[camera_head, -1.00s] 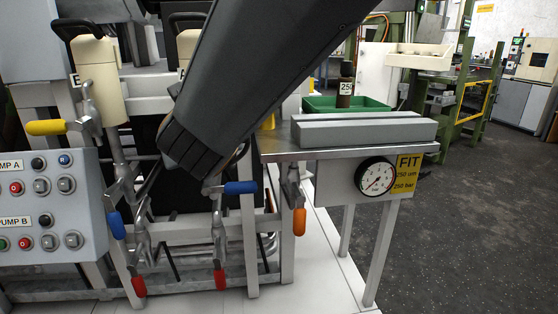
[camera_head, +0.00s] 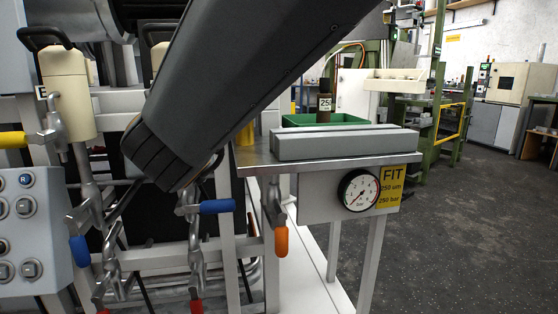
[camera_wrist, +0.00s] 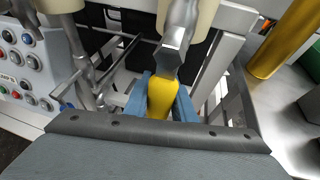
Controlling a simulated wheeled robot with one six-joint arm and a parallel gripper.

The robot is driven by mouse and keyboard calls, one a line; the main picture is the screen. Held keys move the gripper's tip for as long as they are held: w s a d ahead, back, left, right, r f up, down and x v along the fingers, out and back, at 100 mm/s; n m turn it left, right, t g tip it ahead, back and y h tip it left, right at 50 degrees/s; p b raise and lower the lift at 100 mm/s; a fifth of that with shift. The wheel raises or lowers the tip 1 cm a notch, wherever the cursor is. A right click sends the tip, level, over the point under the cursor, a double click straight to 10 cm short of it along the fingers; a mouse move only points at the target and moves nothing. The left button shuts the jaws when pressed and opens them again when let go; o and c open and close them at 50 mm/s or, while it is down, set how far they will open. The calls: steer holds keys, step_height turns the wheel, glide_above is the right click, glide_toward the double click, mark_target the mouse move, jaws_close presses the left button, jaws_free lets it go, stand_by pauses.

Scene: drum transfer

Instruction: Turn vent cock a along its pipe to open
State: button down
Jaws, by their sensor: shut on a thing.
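Vent cock a shows in the wrist view as a metal body (camera_wrist: 174,45) with a yellow handle (camera_wrist: 161,98), below a cream housing. The handle points from the body toward my wrist. The blue fingers of my gripper (camera_wrist: 161,103) lie on either side of the yellow handle, shut on it. In the head view my arm hides the gripper and this cock. I cannot tell the handle's exact angle to its pipe.
Blue (camera_head: 217,206) and orange (camera_head: 281,241) handles hang below my arm. A steel bench (camera_head: 330,161) with a gauge (camera_head: 358,190) stands right. Open floor lies further right.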

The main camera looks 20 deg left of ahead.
steer(key=c, duration=1.5)
jaws_free()
steer(key=shift+s+a, duration=0.1)
steer(key=shift+a, duration=0.1)
steer(key=shift+d, duration=0.1)
steer(key=p+v, duration=0.2)
steer(key=v, duration=0.5)
steer(key=shift+s+d+r, duration=0.2)
steer(key=shift+d, duration=0.05)
